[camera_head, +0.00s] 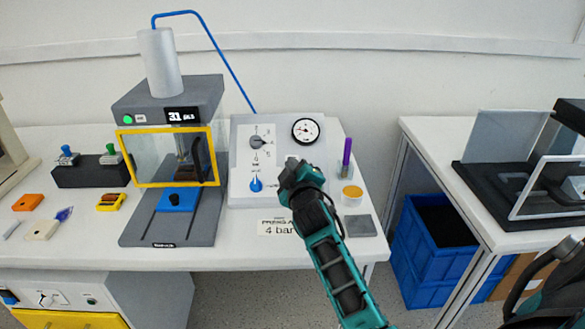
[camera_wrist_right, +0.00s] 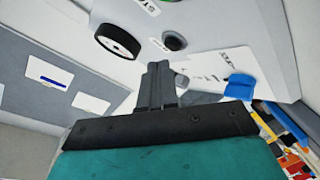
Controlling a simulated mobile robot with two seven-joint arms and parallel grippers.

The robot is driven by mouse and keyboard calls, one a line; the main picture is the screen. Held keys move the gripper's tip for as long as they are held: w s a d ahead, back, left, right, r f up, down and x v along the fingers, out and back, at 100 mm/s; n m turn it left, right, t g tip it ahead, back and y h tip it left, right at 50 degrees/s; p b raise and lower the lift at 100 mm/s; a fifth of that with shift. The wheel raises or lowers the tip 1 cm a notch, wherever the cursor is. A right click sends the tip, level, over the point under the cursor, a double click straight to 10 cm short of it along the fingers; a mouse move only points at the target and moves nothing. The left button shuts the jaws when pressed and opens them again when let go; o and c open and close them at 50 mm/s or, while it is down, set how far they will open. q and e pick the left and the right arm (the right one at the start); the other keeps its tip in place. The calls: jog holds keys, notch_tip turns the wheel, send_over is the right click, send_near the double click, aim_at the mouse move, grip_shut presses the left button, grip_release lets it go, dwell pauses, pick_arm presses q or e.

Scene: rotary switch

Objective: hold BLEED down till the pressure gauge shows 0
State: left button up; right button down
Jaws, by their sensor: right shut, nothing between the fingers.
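A sloped pale control panel (camera_head: 240,128) stands right of the press. Its round white pressure gauge (camera_head: 305,130) has a dark needle whose reading is too small to tell. The gauge also shows in the wrist view (camera_wrist_right: 117,40). My right gripper (camera_head: 291,164) is over the panel's lower right part, below the gauge. In the wrist view its fingers (camera_wrist_right: 158,66) are together and empty. A dark round button (camera_wrist_right: 174,42), probably BLEED, shows just beyond the fingertips, apparently apart from them. The gripper hides that spot in the head view. My left gripper is not seen.
A grey rotary switch (camera_head: 257,142) and a blue knob (camera_head: 256,185) are on the panel's left. The press (camera_head: 160,100) has a yellow-framed guard. A purple marker (camera_head: 347,152) and a yellow-topped round container (camera_head: 352,192) stand right of the panel. A label card (camera_head: 278,228) lies in front.

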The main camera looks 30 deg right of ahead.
jog(key=shift+w+f, duration=0.1)
jog(key=shift+w+d+f, duration=0.15)
jog(key=shift+f, duration=0.05)
jog(key=shift+w+d+f+b, duration=0.15)
jog(key=shift+w+f+b, duration=0.05)
jog(key=shift+f+b, duration=0.25)
dwell(2.0)
jog(key=shift+r, duration=0.1)
dwell(1.1)
jog(key=shift+s+a+r+p, duration=0.3)
jog(key=shift+s+r+p, duration=0.15)
jog(key=shift+r+p, duration=0.3)
jog(key=shift+f, duration=0.1)
